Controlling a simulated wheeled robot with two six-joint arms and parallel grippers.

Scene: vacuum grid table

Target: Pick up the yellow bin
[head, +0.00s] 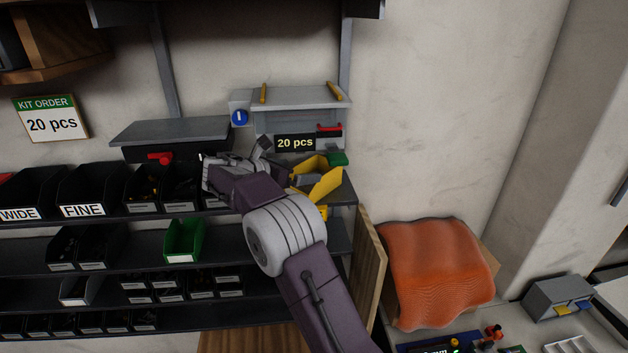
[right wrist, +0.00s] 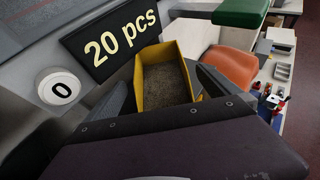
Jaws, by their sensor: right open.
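The yellow bin (head: 326,184) stands at the right end of the upper shelf, below the "20 pcs" display. In the right wrist view the yellow bin (right wrist: 143,84) is open-topped, with a grey-brown inside or contents. My right gripper (head: 268,150) is in front of the shelf, just left of the bin. In the right wrist view my right gripper (right wrist: 165,88) has its fingers spread, with the bin showing between and beyond them. I cannot tell whether a finger touches it. My arm hides part of the bin in the head view. My left gripper is out of view.
The "20 pcs" display (head: 295,143) and a grey machine (head: 300,98) are behind the bin. A green part (head: 338,159) is close at its right. Black bins (head: 92,186) fill the shelf's left; a green bin (head: 184,240) sits lower. An orange cloth (head: 436,270) lies right.

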